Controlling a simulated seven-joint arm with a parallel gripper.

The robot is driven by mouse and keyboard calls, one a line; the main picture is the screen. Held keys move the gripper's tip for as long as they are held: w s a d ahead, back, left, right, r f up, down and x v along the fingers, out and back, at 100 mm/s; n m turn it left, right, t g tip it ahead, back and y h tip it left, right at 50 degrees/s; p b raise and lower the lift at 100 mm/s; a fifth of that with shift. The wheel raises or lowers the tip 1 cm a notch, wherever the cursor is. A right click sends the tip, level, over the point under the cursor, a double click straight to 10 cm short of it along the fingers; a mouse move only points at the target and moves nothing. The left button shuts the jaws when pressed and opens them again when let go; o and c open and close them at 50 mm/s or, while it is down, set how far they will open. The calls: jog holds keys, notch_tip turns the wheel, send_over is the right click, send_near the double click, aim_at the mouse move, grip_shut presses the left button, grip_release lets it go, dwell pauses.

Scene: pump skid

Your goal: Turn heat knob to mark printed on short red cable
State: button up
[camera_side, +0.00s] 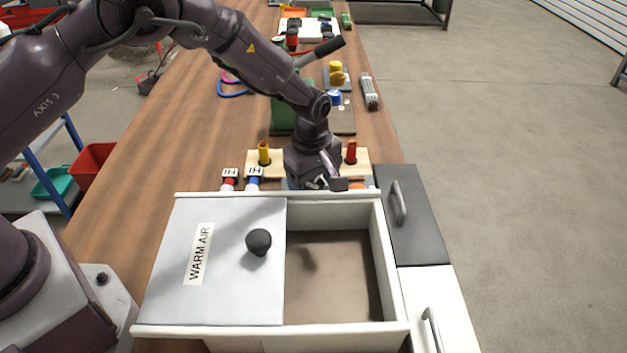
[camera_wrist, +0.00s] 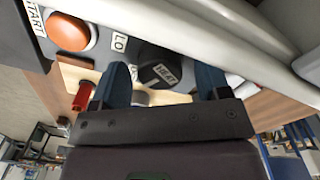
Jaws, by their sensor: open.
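In the wrist view the black heat knob (camera_wrist: 158,66), with a white label on its face, sits between the two blue fingers of my gripper (camera_wrist: 164,72). The fingers are apart, and I cannot tell whether either touches it. An "LO" label (camera_wrist: 119,43) is beside the knob. In the side view my gripper (camera_side: 322,182) is low behind the box's far wall, and the heat knob is hidden there. A short red cable piece (camera_side: 229,183) with a white tag stands left of my gripper, beside a blue one (camera_side: 253,184). The tag marks are too small to read surely.
An orange START button (camera_wrist: 70,32) is near the knob. The box (camera_side: 392,290) has a "WARM AIR" lid (camera_side: 225,290) with a black ball handle (camera_side: 258,241); its right part is open. Yellow (camera_side: 263,152) and red (camera_side: 351,152) pegs flank my wrist. Drawers (camera_side: 415,225) stand at right.

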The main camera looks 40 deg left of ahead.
jog(key=shift+c, duration=0.2)
jog(key=c, duration=0.9)
